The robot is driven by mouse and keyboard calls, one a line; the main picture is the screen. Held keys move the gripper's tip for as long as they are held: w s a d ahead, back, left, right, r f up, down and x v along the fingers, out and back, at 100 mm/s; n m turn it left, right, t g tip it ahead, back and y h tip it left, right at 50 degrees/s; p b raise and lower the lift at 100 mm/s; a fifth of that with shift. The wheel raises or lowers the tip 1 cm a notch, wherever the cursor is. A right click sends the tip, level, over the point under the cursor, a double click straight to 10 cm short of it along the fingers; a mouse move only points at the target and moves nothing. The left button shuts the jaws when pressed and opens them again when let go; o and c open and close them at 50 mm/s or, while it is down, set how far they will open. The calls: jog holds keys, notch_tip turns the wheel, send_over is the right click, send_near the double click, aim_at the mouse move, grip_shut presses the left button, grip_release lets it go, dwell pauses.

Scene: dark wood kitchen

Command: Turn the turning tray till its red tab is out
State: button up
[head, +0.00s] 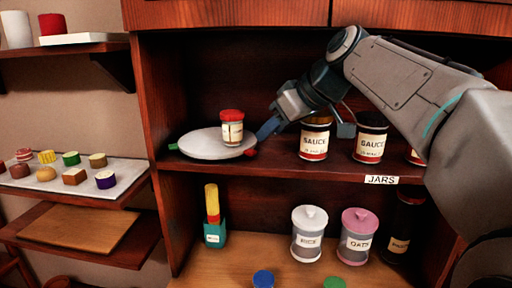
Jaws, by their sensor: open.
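The turning tray (200,146) is a pale round disc on the middle shelf of the cabinet, at its left end. Its red tab (250,153) shows at the right rim, towards the front. A green tab (173,147) shows at the left rim. A small red-lidded jar (232,130) stands upright on the right part of the tray. My gripper (265,133) is open at the tray's right side, just above and right of the red tab. A blue finger is close to the rim; whether it touches the rim or tab I cannot tell.
Sauce jars (314,141) stand right of my gripper on the same shelf, above a JARS label (381,180). A rice canister (309,232) and an oats canister (357,236) stand below. The left side shelf holds a board (120,170) of small items.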

aim_at(249, 150)
jog(key=x, duration=0.7)
jog(key=shift+w+a, duration=0.1)
grip_shut()
